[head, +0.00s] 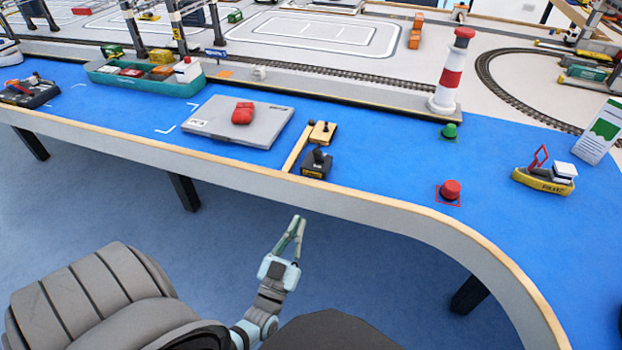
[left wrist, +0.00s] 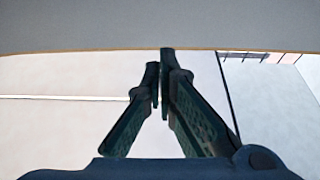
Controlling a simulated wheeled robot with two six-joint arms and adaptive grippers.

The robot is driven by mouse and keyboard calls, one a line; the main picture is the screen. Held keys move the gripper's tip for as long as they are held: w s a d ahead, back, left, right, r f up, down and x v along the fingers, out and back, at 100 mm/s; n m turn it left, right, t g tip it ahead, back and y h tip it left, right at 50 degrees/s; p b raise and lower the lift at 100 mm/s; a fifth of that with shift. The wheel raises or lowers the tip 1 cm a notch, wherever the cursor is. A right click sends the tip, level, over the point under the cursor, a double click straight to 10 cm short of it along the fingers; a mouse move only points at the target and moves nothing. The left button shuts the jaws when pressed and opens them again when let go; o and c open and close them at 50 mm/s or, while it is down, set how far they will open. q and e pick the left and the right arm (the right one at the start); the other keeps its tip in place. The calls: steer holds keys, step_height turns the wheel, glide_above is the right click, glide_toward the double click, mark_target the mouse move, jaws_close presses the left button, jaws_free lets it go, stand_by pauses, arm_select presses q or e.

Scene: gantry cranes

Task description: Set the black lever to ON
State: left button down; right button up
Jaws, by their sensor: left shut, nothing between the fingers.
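A small black lever (head: 317,161) on a dark box with a yellow label stands on the blue table top near its front edge in the head view. Its exact setting is too small to tell. Beside it, a yellow block (head: 322,132) carries a small black knob. My left gripper (head: 298,220) is shut and empty, in front of the table edge and short of the lever. The left wrist view shows its fingers (left wrist: 160,60) together with nothing between them. The lever is not in the left wrist view. My right gripper is not in view.
The table's wooden front edge (head: 355,197) lies between my gripper and the lever. Red (head: 451,190) and green (head: 449,131) buoys, a lighthouse (head: 452,75) and a yellow boat (head: 545,180) stand right.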

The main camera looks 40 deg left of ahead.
mark_target(314, 153)
arm_select(q)
steer(key=r, duration=0.1)
steer(key=r+y, duration=0.1)
steer(key=n+t, duration=0.1)
steer(key=shift+s+a+r, duration=0.3)
steer(key=shift+a+r, duration=0.05)
steer(key=shift+r, duration=0.05)
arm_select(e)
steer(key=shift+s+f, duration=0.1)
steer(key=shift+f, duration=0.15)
arm_select(q)
steer(key=x, duration=1.4)
steer(key=shift+a, duration=0.1)
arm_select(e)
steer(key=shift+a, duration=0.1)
